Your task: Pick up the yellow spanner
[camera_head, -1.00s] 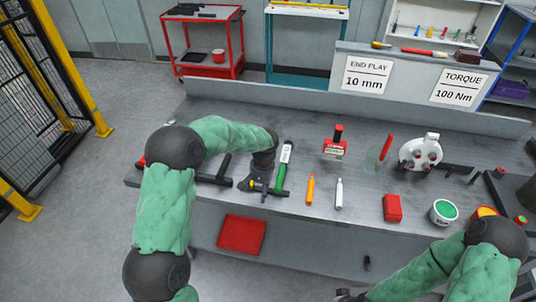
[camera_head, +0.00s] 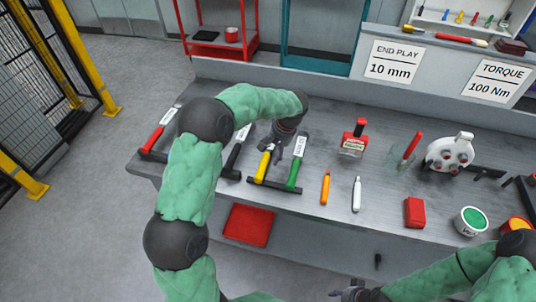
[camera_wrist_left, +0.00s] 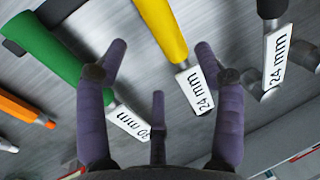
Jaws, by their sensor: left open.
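The gripper holds nothing. My right gripper (camera_head: 350,293) is at the bottom edge, partly cut off; its jaw state is unclear.
The green spanner (camera_head: 294,173) is close on the right, the black-handled one (camera_head: 235,155) on the left, and a red-handled one (camera_head: 154,138) farther left. An orange marker (camera_head: 325,187) and white marker (camera_head: 356,194) lie to the right. A red bin (camera_head: 249,225) sits below.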

